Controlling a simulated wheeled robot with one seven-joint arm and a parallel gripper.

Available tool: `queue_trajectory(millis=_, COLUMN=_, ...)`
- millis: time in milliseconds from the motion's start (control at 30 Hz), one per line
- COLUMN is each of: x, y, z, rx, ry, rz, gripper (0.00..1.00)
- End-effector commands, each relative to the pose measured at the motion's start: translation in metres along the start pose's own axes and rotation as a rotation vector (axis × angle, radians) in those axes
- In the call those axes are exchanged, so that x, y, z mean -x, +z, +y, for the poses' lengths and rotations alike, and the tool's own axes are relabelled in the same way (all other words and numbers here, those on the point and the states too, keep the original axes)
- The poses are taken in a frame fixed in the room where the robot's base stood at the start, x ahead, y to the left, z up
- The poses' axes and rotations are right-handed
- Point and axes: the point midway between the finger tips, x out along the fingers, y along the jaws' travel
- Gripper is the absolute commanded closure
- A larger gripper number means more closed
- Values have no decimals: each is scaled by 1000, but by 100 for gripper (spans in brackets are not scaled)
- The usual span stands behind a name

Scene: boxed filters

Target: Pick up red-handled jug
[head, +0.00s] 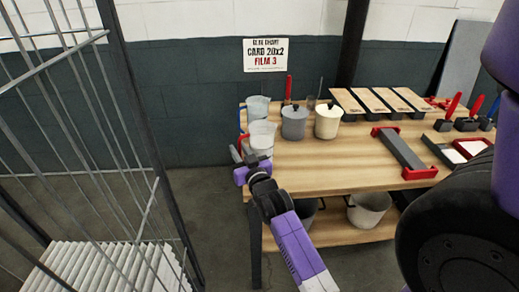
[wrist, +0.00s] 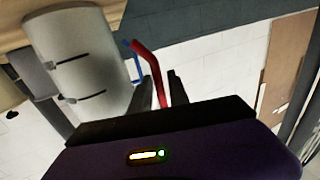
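The red-handled jug is a pale grey cylinder with dark marks on its wall. It stands at the left edge of the wooden table in the head view (head: 262,137), and its body fills the upper left of the wrist view (wrist: 75,62). Its red handle (wrist: 148,62) sticks out from the table edge. My gripper (head: 238,153) is beside the handle, outside the table edge. In the wrist view the handle runs down between the two dark fingertips (wrist: 164,88). Whether both fingers press on it is not clear.
A similar jug (head: 258,108) stands just behind, with a blue handle (wrist: 131,62). A grey lidded pot (head: 294,123) and a cream lidded pot (head: 328,121) stand to the right. A wire cage (head: 75,120) is at the left. A bucket (head: 368,211) sits on the lower shelf.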

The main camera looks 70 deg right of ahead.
Motion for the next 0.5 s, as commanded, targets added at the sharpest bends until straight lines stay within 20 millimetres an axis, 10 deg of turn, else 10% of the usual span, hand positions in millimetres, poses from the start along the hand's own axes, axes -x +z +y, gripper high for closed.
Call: queue_trajectory(millis=500, x=-26, y=-2, z=0, rx=0, ry=-1, rz=0, gripper=84)
